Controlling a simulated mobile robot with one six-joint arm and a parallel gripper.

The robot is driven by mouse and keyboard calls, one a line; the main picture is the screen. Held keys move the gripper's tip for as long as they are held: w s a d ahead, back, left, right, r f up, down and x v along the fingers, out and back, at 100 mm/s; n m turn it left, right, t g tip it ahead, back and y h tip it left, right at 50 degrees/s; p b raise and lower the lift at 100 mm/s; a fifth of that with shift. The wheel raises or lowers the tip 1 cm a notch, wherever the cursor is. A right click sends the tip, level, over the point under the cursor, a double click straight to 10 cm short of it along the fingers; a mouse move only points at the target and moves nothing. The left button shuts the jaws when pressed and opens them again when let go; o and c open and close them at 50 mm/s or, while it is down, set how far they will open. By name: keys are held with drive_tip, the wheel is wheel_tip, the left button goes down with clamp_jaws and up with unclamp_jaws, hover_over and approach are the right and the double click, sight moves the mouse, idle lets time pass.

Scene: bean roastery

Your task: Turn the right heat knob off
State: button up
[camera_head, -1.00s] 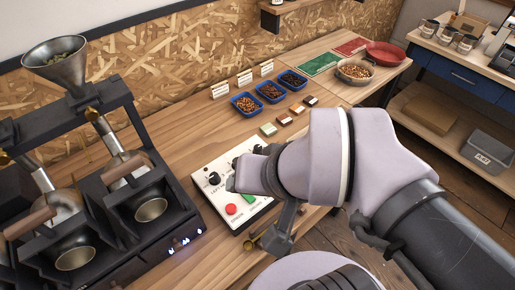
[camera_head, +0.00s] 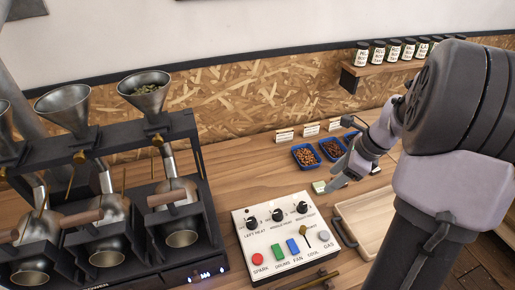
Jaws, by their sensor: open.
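The white control panel (camera_head: 287,238) lies on the wooden counter at the bottom centre. Three black knobs stand along its back row: left heat knob (camera_head: 251,223), middle heat knob (camera_head: 278,215) and right heat knob (camera_head: 302,207). The right heat knob is in clear view with nothing touching it; its exact setting is too small to read. My gripper (camera_head: 343,160) is open and empty, above the counter behind and to the right of the panel, apart from the knobs.
Roasters with funnels (camera_head: 145,92) stand left of the panel. A wooden tray (camera_head: 366,222) lies just right of it. Blue bean trays (camera_head: 306,156) and label cards sit behind, near my gripper. Coloured buttons and a brass lever (camera_head: 307,238) are on the panel's front.

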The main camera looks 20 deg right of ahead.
sight(304, 205)
drive_tip(key=b+x, duration=0.3)
drive_tip(key=x, duration=0.6)
drive_tip(key=b+x, duration=0.4)
drive_tip(key=x, duration=0.4)
drive_tip(key=shift+s+a+f, duration=0.1)
drive_tip(key=shift+f, duration=0.3)
clamp_jaws()
